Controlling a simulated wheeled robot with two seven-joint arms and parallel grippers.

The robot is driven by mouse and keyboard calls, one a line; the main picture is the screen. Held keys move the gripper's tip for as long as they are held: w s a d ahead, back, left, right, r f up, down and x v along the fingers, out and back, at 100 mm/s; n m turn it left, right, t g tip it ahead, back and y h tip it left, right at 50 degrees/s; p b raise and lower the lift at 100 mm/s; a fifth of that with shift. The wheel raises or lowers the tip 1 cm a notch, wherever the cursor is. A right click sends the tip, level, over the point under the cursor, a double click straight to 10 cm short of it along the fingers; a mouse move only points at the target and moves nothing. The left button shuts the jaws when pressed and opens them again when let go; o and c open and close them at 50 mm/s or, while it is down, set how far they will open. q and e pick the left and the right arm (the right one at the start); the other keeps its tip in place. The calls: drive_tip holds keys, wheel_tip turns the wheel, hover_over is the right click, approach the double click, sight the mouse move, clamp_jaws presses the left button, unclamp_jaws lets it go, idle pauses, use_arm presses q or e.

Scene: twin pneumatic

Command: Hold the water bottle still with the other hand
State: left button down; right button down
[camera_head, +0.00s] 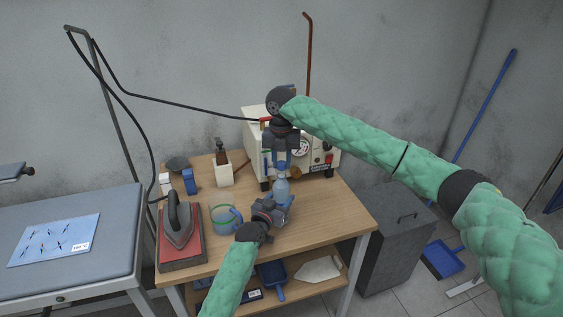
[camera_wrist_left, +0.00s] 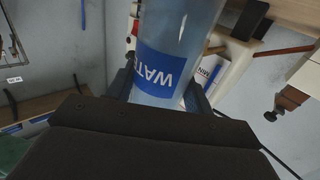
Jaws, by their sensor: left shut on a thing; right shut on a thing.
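The water bottle (camera_head: 282,188) stands upright on the wooden table in the head view. It is clear blue with a blue label, and it also shows close up in the left wrist view (camera_wrist_left: 168,60). My left gripper (camera_head: 281,203) is low at the bottle and shut on its body. In the left wrist view the fingers flank the bottle on both sides. My right gripper (camera_head: 281,164) points down from above and is shut at the bottle's top. The cap is hidden between its fingers.
A cream machine (camera_head: 318,157) with a gauge stands behind the bottle. An iron (camera_head: 178,218) on a red pad, a clear cup (camera_head: 226,219) and a small box with a dark top (camera_head: 223,168) stand to the left. The table's right front corner (camera_head: 345,215) is clear.

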sight(282, 163)
drive_tip(key=shift+r, duration=2)
use_arm(q)
drive_tip(key=c, duration=0.5)
unclamp_jaws()
